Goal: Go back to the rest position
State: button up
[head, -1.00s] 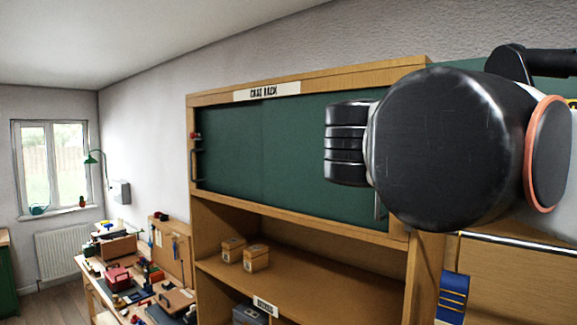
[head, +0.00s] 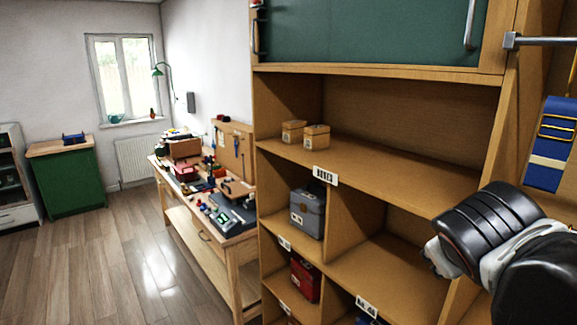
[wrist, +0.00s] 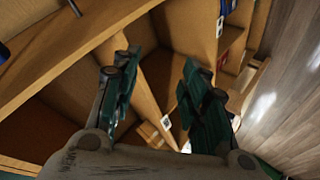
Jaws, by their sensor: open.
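My gripper (wrist: 157,95) shows in the wrist view with its two dark green fingers spread apart. Nothing is between them. Behind the fingers are wooden shelf panels of the rack. In the head view, part of my arm (head: 500,235) is at the lower right, in front of the right side of the wooden rack (head: 400,168). The gripper fingers cannot be made out in the head view.
The rack has green doors (head: 370,30), two small boxes (head: 317,137) on a shelf, and a grey case (head: 308,212) and a red case (head: 305,278) below. A cluttered workbench (head: 205,228) stands beyond. Wooden floor (head: 120,255) at the left is clear.

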jog(key=s+a+f+m+y+b, duration=0.1)
jog(key=f+b, duration=0.3)
jog(key=f, duration=0.5)
jog(key=s+a+f+m+g+y+b, duration=0.1)
jog(key=s+a+f+y+b, duration=0.1)
jog(key=f, duration=0.7)
jog(key=s+a+f+m+g+y+b, duration=0.1)
jog(key=s+a+f+y+b, duration=0.1)
jog(key=f+b, duration=0.4)
notch_tip(320, 180, down, 4)
jog(key=shift+s+a+f+m, duration=0.1)
jog(key=shift+s+a+m, duration=0.2)
jog(key=shift+s+a, duration=0.7)
jog(key=shift+w+a, duration=0.1)
jog(key=shift+w, duration=0.05)
jog(key=shift+c, duration=0.9)
